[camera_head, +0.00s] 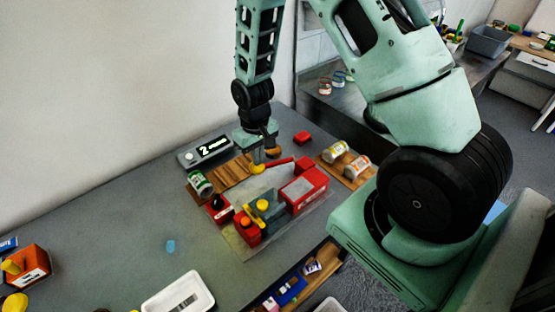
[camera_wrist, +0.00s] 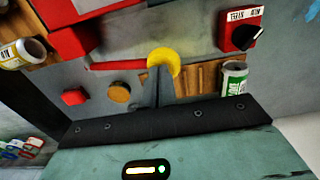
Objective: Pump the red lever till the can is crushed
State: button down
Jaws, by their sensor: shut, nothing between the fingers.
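The red lever (camera_wrist: 118,65) is a thin red bar ending in a round yellow knob (camera_wrist: 163,58) in the wrist view. The knob (camera_head: 257,168) also shows in the head view, close below my gripper. My gripper (camera_wrist: 162,84) is shut and empty, its fingertips right at the knob; I cannot tell whether they touch. The red press (camera_head: 309,190) stands on a grey plate. A green can (camera_head: 200,184) stands at its left, also in the wrist view (camera_wrist: 234,78). I cannot make out a can inside the press.
A yellow-labelled can (camera_head: 335,151) and an orange-labelled can (camera_head: 357,168) lie on a wooden rack at right. A display (camera_head: 208,149) reading 2 stands behind. A red box with a black knob (camera_wrist: 240,30) is near the green can. A white tray (camera_head: 178,296) lies in front.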

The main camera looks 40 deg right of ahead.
jog(key=shift+a+f+b, duration=0.15)
jog(key=shift+f+b, duration=0.3)
jog(key=shift+f, duration=0.15)
jog(key=shift+a+f+b, duration=0.15)
jog(key=shift+f+b, duration=0.3)
jog(key=shift+f, duration=0.1)
jog(key=shift+d+r+p, duration=0.25)
jog(key=shift+r+p, duration=0.2)
jog(key=shift+r, duration=0.1)
jog(key=shift+d+r+p, duration=0.2)
jog(key=shift+r+p, duration=0.25)
jog(key=shift+r, duration=0.05)
jog(key=shift+r+p, duration=1.55)
jog(key=shift+r, duration=0.55)
jog(key=shift+f, duration=0.1)
